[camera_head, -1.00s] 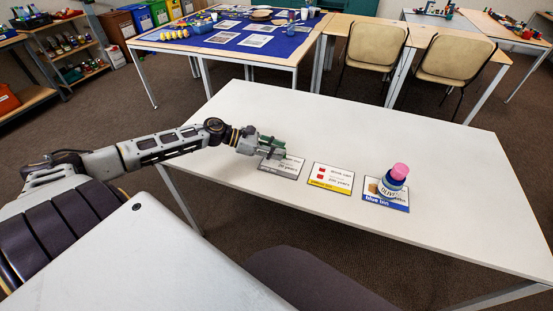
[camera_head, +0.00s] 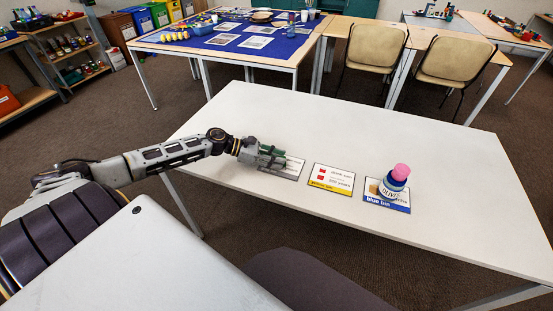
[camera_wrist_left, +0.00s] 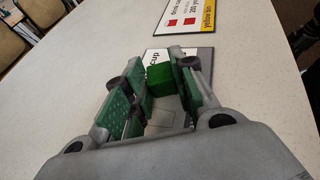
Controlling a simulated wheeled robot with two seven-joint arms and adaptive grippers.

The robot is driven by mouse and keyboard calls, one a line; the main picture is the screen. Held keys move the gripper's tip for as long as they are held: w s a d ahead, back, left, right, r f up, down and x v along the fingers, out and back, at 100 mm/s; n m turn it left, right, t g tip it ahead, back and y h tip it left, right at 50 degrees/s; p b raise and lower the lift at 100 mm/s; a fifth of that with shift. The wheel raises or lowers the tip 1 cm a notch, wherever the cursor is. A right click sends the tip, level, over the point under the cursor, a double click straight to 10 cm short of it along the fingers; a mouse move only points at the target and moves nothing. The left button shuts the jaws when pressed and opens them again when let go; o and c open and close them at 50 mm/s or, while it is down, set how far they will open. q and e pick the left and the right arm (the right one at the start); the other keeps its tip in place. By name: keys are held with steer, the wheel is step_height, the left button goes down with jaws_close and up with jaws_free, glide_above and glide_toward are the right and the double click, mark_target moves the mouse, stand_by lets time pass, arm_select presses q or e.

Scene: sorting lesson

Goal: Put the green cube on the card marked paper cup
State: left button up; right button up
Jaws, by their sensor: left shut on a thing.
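My left gripper (camera_head: 273,156) is shut on the green cube (camera_wrist_left: 160,79), which shows between the fingers in the left wrist view. In the head view the fingers hide most of the cube. The gripper is low over the left card (camera_head: 292,172), partly covering it. In the left wrist view this card (camera_wrist_left: 151,57) lies under and beyond the cube, with part of the word "cup" readable upside down. I cannot tell whether the cube touches the card. My right gripper is not in view.
A yellow-edged card (camera_head: 332,179) lies to the right. The rest of the white table (camera_head: 440,155) is clear. Two chairs (camera_head: 372,47) stand behind it.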

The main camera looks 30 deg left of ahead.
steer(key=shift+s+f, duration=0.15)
arm_select(q)
steer(key=shift+f, duration=0.1)
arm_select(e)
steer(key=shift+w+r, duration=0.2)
arm_select(q)
steer(key=o, duration=0.9)
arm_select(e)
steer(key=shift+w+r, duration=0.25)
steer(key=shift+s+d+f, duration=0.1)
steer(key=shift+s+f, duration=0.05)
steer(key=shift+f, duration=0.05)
